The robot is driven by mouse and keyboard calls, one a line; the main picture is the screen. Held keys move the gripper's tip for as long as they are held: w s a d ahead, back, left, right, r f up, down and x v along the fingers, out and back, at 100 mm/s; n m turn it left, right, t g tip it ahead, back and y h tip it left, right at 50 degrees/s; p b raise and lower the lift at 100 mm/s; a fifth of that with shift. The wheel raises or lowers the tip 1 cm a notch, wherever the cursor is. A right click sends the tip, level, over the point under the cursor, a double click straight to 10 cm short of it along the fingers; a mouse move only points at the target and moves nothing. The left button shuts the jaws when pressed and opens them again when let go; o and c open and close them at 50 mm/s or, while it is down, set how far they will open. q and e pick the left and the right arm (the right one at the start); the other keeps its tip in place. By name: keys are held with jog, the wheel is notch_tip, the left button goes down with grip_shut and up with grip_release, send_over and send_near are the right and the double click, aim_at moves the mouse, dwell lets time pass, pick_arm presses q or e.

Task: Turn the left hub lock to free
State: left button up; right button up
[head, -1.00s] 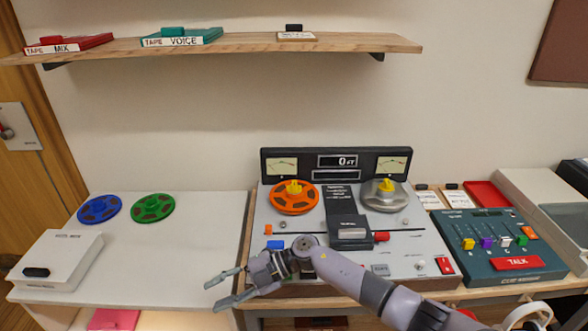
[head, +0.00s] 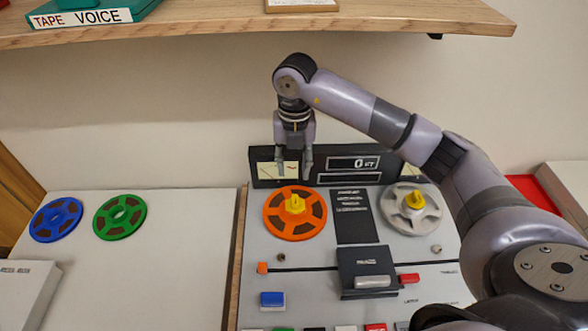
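The left hub lock is a yellow knob (head: 295,204) at the centre of the orange reel (head: 277,221), on the left side of the tape deck (head: 252,235). My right gripper (head: 293,173) points down just above and behind the knob as seen in the head view. Its two fingers are spread, with nothing between them, and they overlap the left meter in the picture. They look apart from the knob. A second yellow knob (head: 415,200) sits on the grey reel (head: 397,215) at the right. My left gripper is not in view.
The meter panel (head: 262,181) stands upright behind the reels. A black head cover (head: 362,262) is in front of them. A wooden shelf (head: 300,28) hangs above. Blue (head: 56,220) and green (head: 120,216) reels lie on the left table, which has free room.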

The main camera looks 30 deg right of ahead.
aim_at(295, 197)
jog(key=f, duration=0.1)
jog(key=f+p, duration=0.1)
jog(key=f, duration=0.1)
jog(key=shift+d+f+p, duration=0.1)
jog(key=shift+d+p, duration=0.2)
notch_tip(295, 197, down, 8)
jog(key=shift+r+p, duration=0.1)
jog(key=shift+p, duration=0.9)
jog(key=shift+f, duration=0.25)
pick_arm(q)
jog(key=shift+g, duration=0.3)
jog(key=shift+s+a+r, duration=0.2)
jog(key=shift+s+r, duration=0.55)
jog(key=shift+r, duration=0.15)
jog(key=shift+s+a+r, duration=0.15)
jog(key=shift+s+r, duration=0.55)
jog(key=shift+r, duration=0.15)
pick_arm(e)
jog(key=shift+w, duration=0.1)
grip_shut()
